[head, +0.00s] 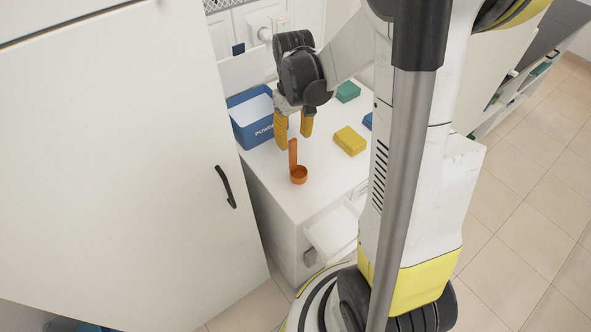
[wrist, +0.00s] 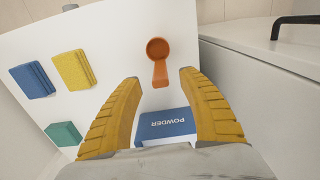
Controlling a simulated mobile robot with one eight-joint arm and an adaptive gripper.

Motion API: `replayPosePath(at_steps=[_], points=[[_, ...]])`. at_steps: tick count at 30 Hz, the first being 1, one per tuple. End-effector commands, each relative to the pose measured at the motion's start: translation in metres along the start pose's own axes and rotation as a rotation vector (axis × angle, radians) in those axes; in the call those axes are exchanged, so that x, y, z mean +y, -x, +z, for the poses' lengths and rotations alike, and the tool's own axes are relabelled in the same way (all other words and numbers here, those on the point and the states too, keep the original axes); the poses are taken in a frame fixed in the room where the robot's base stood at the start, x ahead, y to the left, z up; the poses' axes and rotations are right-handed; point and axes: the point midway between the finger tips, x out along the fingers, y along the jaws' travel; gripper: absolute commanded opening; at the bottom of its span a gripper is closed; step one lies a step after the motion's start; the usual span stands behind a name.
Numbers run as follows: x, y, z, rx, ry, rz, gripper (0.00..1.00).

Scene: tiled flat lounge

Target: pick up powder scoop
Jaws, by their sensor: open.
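The powder scoop (head: 298,174) is orange, with a round cup and a flat handle. It lies on the white counter top (head: 318,192) near its front left part, cup toward the front edge and handle toward the back. My gripper (head: 294,136) is open and empty, with yellow fingers pointing down just behind the scoop. In the wrist view the scoop (wrist: 159,60) shows beyond the fingertips, its handle end pointing back between the two spread fingers of my gripper (wrist: 160,80). I see no contact between the fingers and the scoop.
A blue box marked POWDER (head: 250,120) stands at the back left of the counter; it also shows in the wrist view (wrist: 165,123). A yellow sponge (head: 350,140), a green sponge (head: 347,91) and a blue sponge (head: 368,121) lie to the right. A tall white cabinet (head: 110,160) borders the left; an open drawer (head: 333,232) is below.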

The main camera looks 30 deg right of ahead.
Motion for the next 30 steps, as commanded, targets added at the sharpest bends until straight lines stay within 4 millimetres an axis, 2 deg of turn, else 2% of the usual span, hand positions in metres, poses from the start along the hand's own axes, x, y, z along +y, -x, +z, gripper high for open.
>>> replayPosePath(at_steps=[5, 12, 20, 24, 25, 30], points=[[0.0, -0.014, 0.0, 0.0, 0.0, 0.0, 0.49], [0.0, -0.051, 0.001, 0.001, 0.0, 0.0, 0.49], [0.0, -0.053, 0.001, 0.001, 0.0, 0.0, 0.47], [0.0, -0.053, 0.001, 0.001, 0.0, 0.0, 0.04], [0.0, -0.053, 0.001, 0.001, 0.0, 0.0, 0.0], [0.0, -0.053, 0.001, 0.001, 0.0, 0.0, 0.0]])
